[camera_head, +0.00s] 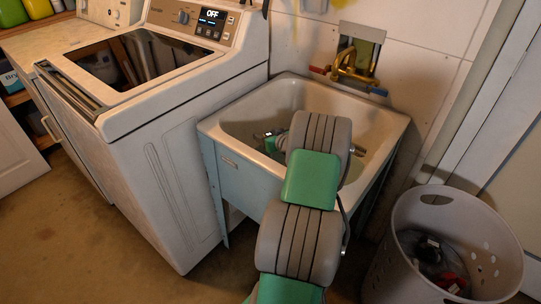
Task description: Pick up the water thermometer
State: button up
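My grey and green arm reaches from the bottom of the picture into the white utility sink (232,118). A small green and dark part shows inside the basin, left of the arm; it looks like my wrist and gripper (265,138). Its fingers are too small and too hidden to tell whether they are open or shut, or hold anything. I cannot make out the water thermometer. The arm covers much of the basin. A small dark and light item (357,150) shows in the basin, right of the arm; I cannot tell what it is.
A white washing machine (165,180) stands close on the left of the sink. A brass faucet (352,66) with red and blue handles is on the wall above the basin. A perforated laundry basket (400,275) with dark and red items stands at the lower right. Brown floor is open at the lower left.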

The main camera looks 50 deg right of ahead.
grip_shut()
dwell(0.5)
